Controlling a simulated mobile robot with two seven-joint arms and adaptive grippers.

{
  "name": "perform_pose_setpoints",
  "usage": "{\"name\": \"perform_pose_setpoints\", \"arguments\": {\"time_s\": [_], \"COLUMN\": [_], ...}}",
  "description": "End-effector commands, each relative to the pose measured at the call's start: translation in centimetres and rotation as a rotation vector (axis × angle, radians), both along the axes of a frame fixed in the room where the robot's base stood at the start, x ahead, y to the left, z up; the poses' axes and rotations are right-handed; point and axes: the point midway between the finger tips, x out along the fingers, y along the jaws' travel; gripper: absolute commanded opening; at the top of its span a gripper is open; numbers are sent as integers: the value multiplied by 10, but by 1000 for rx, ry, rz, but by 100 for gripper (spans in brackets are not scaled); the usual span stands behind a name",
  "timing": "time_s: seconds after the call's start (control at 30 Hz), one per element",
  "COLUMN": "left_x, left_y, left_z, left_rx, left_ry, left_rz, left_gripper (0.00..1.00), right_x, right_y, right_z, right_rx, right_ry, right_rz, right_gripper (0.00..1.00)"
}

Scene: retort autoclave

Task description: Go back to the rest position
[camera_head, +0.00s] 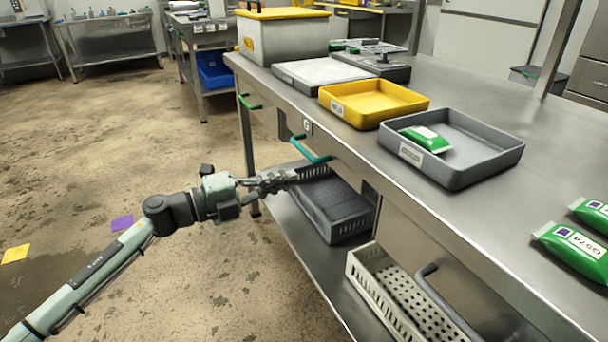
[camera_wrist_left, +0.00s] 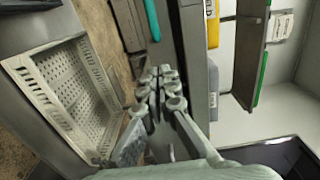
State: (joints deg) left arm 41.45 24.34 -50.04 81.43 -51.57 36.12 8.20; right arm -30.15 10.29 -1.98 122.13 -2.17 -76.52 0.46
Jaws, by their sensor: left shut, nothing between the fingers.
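My left gripper (camera_head: 280,180) reaches in from the left in the head view and stands beside the front of the steel table (camera_head: 470,235), below the tabletop edge and near a teal drawer handle (camera_head: 311,150). It is shut and empty. In the left wrist view, the gripper's fingers (camera_wrist_left: 160,90) are together with nothing between them. The teal handle also shows in the left wrist view (camera_wrist_left: 152,20), beyond the fingertips. My right gripper is in neither view.
On the tabletop are a yellow tray (camera_head: 372,118), a grey tray (camera_head: 490,166) holding a green pouch (camera_head: 426,139), and green pouches (camera_head: 575,250) at the right. A dark crate (camera_head: 345,232) and a pale perforated basket (camera_head: 362,285) sit on the lower shelf. Floor at left is open.

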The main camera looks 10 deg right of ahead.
Motion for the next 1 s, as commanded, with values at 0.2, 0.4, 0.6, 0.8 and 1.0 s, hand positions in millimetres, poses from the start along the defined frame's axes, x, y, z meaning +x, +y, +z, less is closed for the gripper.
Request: {"name": "perform_pose_setpoints", "arguments": {"time_s": [0.2,0.4,0.6,0.8,1.0], "left_x": [-8,-6,27,9,-74], "left_y": [32,41,103,213,289], "left_z": [-1,3,-20,-124,-229], "left_rx": [0,-81,-413,-574,-572], "left_ry": [0,45,348,757,1116], "left_rz": [0,79,556,1080,1463], "left_gripper": [0,0,0,0,0], "right_x": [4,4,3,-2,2], "right_y": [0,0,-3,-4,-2], "right_z": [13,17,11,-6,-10], "right_rx": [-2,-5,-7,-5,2], "right_ry": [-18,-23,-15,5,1], "right_rz": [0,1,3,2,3], "right_gripper": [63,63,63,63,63]}}
